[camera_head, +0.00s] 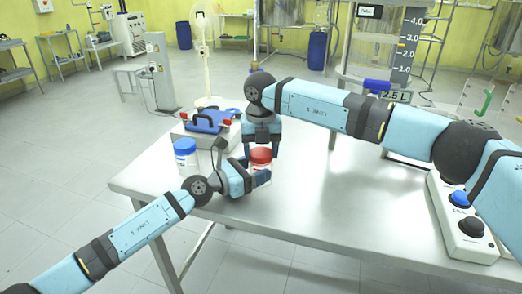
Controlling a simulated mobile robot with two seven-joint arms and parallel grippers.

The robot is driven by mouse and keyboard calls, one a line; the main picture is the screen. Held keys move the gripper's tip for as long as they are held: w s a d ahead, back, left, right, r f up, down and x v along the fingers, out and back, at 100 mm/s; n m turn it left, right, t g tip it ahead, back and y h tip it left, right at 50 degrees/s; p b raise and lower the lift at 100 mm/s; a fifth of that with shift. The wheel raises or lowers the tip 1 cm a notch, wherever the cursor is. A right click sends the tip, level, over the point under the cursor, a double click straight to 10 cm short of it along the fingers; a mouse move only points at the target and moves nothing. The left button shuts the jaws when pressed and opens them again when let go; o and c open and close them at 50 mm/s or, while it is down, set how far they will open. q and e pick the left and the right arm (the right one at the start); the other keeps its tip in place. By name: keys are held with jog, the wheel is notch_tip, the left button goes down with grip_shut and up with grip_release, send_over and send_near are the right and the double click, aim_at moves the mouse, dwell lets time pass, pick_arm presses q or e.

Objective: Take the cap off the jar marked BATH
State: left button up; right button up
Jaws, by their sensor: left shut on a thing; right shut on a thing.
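A white jar (260,168) with a red cap (261,156) stands at the table's left part. My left gripper (260,178) comes in low from the left and is shut on the jar's body. My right gripper (262,152) points down from above and is shut on the red cap. The cap appears to sit on the jar; whether it is loosened I cannot tell. A second white jar with a blue cap (185,147) stands to the left, apart from both grippers. I cannot read a BATH marking on either jar.
The steel table (330,200) is bare in the middle. A blue device with red parts (208,121) sits on a pale box behind the jars. A control box with blue and black knobs (462,220) is at right. A 2.5 L graduated vessel (385,50) stands behind.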

jog(key=n, duration=0.4)
jog(key=shift+n, duration=0.3)
jog(key=n, duration=0.8)
jog(key=shift+r+n, duration=0.1)
jog(key=shift+n, duration=0.3)
jog(key=n, duration=0.8)
jog(key=shift+n, duration=0.3)
jog(key=n, duration=0.8)
jog(key=shift+n, duration=0.3)
jog(key=n, duration=0.5)
